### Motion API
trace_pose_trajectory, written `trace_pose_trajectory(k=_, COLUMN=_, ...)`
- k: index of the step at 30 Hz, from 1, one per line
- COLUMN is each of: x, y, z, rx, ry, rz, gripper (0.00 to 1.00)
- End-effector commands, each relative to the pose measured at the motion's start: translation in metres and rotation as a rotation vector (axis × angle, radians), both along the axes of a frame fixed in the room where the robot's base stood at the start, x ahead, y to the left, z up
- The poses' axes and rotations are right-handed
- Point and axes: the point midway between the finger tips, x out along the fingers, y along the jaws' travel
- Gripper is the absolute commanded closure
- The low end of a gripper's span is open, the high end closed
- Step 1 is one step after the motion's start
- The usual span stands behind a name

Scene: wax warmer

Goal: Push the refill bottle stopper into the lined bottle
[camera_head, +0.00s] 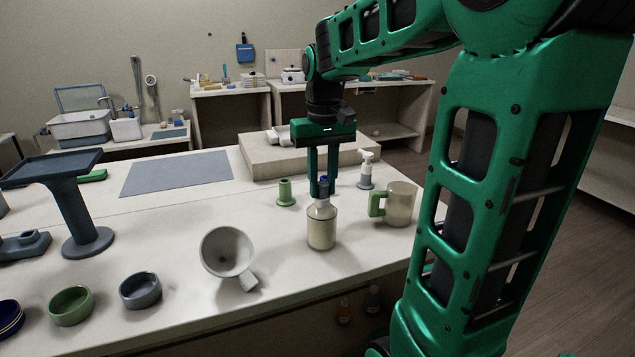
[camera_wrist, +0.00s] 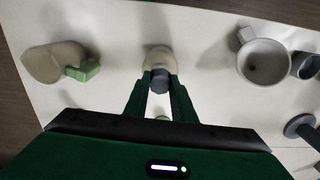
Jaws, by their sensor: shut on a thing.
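The refill bottle (camera_head: 321,228) stands upright on the table, cream-coloured with a pale band and narrowing to a neck. My gripper (camera_head: 322,188) points straight down over it, with its fingers shut on the dark blue-grey stopper (camera_head: 323,184). In the wrist view the stopper (camera_wrist: 160,80) sits between the fingertips of my gripper (camera_wrist: 160,88), in line with the bottle (camera_wrist: 159,61) below. The stopper is at the bottle's mouth; the fingers partly hide the join, so I cannot tell how deep it sits.
A cream mug with a green handle (camera_head: 399,204) stands close on the right. A white pump bottle (camera_head: 367,170) and a green spool-shaped piece (camera_head: 286,192) stand behind. A tilted funnel-like bowl (camera_head: 227,252) is at left, with a grey bowl (camera_head: 140,290) beyond it. A grey mat (camera_head: 178,173) lies clear.

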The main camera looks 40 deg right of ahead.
Motion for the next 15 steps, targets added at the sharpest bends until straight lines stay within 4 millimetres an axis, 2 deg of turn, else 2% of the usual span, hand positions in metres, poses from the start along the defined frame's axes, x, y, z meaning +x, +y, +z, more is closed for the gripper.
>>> trace_pose_trajectory(k=12, x=-0.0001, y=0.0000, z=-0.0001, rx=0.000, ry=0.001, rz=0.000, gripper=1.00)
trace_pose_trajectory(k=13, x=-0.0001, y=0.0000, z=-0.0001, rx=0.000, ry=0.001, rz=0.000, gripper=0.72)
trace_pose_trajectory(k=15, x=-0.0001, y=0.0000, z=-0.0001, rx=0.000, ry=0.001, rz=0.000, gripper=0.55)
